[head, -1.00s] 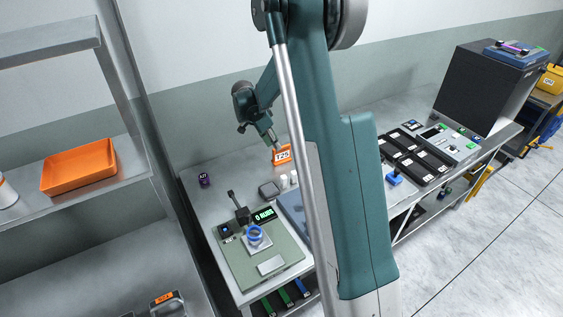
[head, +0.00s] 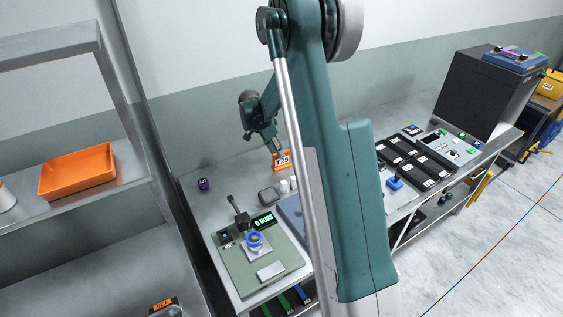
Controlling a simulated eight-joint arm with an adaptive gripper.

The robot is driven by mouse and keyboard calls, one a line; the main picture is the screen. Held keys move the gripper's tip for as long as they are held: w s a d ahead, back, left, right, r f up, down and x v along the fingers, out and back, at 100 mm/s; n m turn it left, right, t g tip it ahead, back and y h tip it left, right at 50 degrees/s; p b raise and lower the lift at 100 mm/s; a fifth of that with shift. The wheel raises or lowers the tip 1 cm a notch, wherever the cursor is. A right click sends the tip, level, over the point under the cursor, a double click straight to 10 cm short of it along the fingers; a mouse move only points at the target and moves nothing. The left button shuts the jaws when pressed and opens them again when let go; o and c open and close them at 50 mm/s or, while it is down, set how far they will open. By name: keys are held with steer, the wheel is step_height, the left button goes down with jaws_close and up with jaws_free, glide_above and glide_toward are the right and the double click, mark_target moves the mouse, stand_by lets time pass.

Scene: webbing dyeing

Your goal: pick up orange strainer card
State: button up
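The orange strainer card (head: 281,161), with a white label that seems to read T25, stands upright towards the back of the grey workbench. My gripper (head: 275,149) is directly above it, pointing down, with its fingertips at or just behind the card's top edge. I cannot tell whether the fingers touch the card or how far apart they are. My upper arm crosses the middle of the view and hides part of the bench to the right of the card.
A green-grey machine with a display (head: 264,220) is nearer. A purple item (head: 203,184) stands left. A shelf with an orange tray (head: 77,171) is at far left.

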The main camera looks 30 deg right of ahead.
mark_target(285, 163)
steer(key=shift+x, duration=2.65)
steer(key=shift+s+a, duration=0.15)
jaws_close()
